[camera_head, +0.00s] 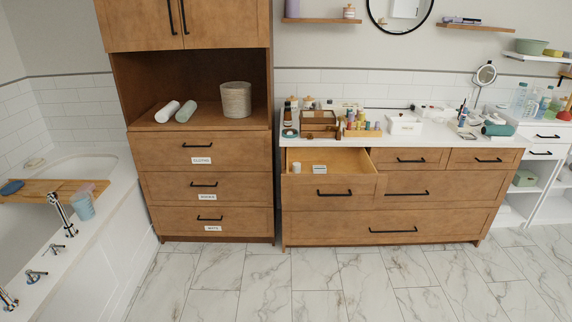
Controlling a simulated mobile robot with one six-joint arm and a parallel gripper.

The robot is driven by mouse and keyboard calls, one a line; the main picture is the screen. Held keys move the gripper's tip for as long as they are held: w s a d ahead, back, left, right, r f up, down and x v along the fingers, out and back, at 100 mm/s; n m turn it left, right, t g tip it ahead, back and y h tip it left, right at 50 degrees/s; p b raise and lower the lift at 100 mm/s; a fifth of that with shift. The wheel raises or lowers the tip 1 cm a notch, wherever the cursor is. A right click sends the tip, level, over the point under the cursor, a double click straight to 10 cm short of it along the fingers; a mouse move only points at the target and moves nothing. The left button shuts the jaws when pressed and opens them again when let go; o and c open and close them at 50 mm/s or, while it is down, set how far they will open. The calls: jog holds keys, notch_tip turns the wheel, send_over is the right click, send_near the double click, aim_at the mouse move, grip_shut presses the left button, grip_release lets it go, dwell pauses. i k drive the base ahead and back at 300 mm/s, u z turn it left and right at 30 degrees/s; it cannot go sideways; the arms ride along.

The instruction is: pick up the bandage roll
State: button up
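The top left drawer (331,187) of the vanity is pulled open. Inside it stands a small white cylinder (296,167) at the left, which looks like the bandage roll, though it is too small to be sure. A small white and blue box (319,169) lies in the same drawer to its right, apart from it. My gripper and arm do not show in this view, so I cannot tell what the gripper holds.
The vanity counter (455,141) above the drawer is crowded with boxes, bottles and a tray. A tall wooden cabinet (203,178) with shut drawers stands close on the left, the bathtub (100,205) further left. The tiled floor (330,285) in front is clear.

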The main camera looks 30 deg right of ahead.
aim_at(296, 166)
jog(key=i, duration=1.05)
jog(key=z, duration=0.3)
